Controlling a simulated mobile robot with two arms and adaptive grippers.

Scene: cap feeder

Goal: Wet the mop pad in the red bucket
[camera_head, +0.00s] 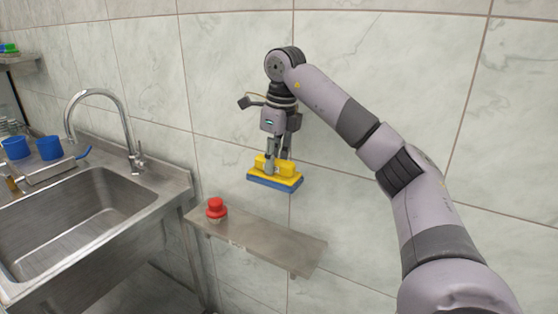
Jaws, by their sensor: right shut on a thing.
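A mop pad (276,179), with a yellow top block and a blue underside, hangs below my right gripper (278,160). My right gripper is shut on its yellow block and points downward. The pad is in the air, in front of the tiled wall and above a narrow metal shelf. No red bucket is clearly seen. A small red object with a rounded top (216,209) stands on the shelf's left end, to the left of and below the pad. My left gripper is not in view.
The metal shelf (270,243) is bare right of the red object. A steel sink (80,222) with a curved tap (100,92) is at left. Two blue cups (49,147) stand behind the basin. A small shelf (20,60) is at the upper left.

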